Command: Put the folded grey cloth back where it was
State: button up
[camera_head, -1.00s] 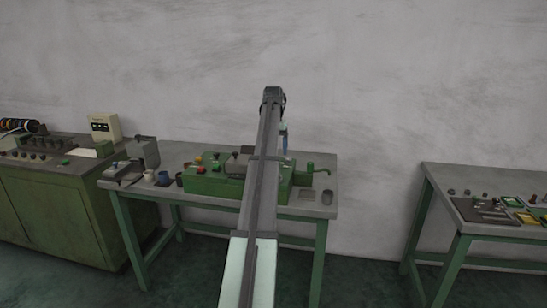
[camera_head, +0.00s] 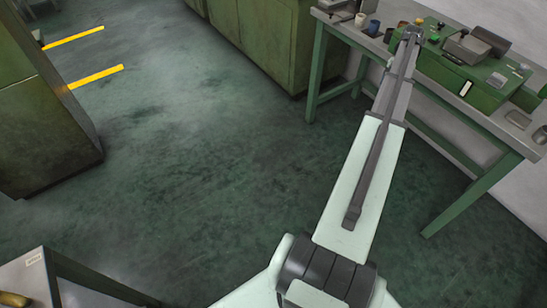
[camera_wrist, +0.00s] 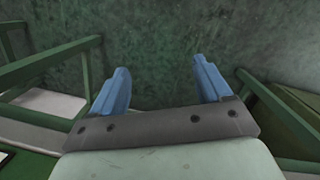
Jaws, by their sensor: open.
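My gripper is open and empty in the wrist view (camera_wrist: 160,90), with its two blue fingers apart and dark green floor beyond them. In the head view my arm reaches to the near left edge of the green machine (camera_head: 455,75), and the fingers are hidden there. A small flat grey piece (camera_head: 518,119) lies on the bench top right of the machine; it may be the folded grey cloth, but it is too small to be sure. A darker rounded grey item (camera_head: 541,134) lies beside it.
The machine stands on a green-legged bench (camera_head: 450,136). Cups (camera_head: 373,27) stand at its left end. A green cabinet (camera_head: 265,40) is beyond it, another (camera_head: 45,120) at far left. A table corner (camera_head: 25,280) is at lower left. The floor between is clear.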

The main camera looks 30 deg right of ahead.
jog(key=w+a+f+n, duration=0.1)
jog(key=w+a+f, duration=0.2)
jog(key=a+f, duration=0.25)
jog(key=w+a+f+n+g, duration=0.1)
jog(key=w+a+f, duration=0.2)
jog(key=a+f, duration=0.3)
jog(key=w+a+f+n, duration=0.1)
jog(key=w+a+f, duration=0.1)
jog(key=a+f, duration=0.35)
jog(key=s+a+f+n+g, duration=0.15)
jog(key=a+f, duration=0.35)
jog(key=a, duration=0.5)
jog(key=a+f+n, duration=0.2)
jog(key=a+f, duration=0.3)
jog(key=a, duration=0.6)
jog(key=s+a+f+n+g, duration=0.1)
jog(key=a+f, duration=0.4)
jog(key=a, duration=0.5)
jog(key=s+a+f+n+g, duration=0.1)
jog(key=s+a+f+n, duration=0.2)
jog(key=s+a, duration=0.8)
jog(key=s+a+f+n+g+h, duration=0.1)
jog(key=s+a+f+n, duration=0.2)
jog(key=s+a, duration=0.8)
jog(key=shift+s+a+f, duration=0.35)
jog(key=shift+s+f, duration=0.2)
jog(key=shift+f, duration=0.25)
